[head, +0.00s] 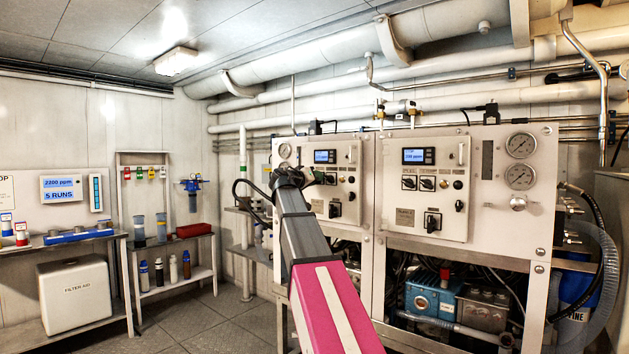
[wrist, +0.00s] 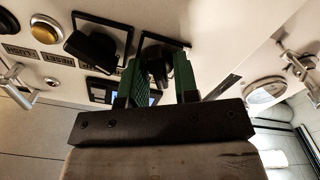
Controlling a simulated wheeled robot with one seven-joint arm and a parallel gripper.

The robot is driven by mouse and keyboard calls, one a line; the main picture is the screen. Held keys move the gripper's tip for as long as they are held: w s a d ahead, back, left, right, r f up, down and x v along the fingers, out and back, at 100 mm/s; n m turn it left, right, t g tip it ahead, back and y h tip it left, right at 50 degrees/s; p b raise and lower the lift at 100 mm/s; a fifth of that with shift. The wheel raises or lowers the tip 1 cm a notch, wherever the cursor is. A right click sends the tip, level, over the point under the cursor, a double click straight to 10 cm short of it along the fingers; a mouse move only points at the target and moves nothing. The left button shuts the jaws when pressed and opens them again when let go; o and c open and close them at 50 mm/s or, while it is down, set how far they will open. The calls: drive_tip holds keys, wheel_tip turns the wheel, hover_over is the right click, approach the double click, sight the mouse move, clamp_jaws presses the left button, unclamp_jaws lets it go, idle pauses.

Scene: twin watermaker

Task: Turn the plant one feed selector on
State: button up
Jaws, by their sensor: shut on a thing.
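My gripper (wrist: 158,72) has green fingers and is shut on a black selector knob (wrist: 157,54) on a white panel. The fingers stand on either side of the knob, and its pointing is hard to read. A second black selector knob (wrist: 92,46) on a dark square plate sits just left of it in the wrist view. In the head view my gripper (head: 312,176) reaches the left control panel (head: 347,156), beneath its small blue display (head: 325,156). My arm hides part of this panel, and the held knob's label is not readable.
A similar right control panel (head: 450,205) with selectors stands alongside. In the wrist view, an amber button (wrist: 45,30) and metal handles (wrist: 12,72) are close by. A gauge (head: 285,151) is at the left panel's upper left. Open floor (head: 215,318) lies left of my arm.

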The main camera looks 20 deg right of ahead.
drive_tip(key=m, duration=0.5)
drive_tip(key=shift+m, duration=0.4)
idle(0.3)
drive_tip(key=o, duration=0.6)
drive_tip(key=v, duration=1)
drive_tip(key=shift+s+a, duration=0.25)
drive_tip(key=shift+a, duration=0.1)
drive_tip(key=shift+f, duration=0.1)
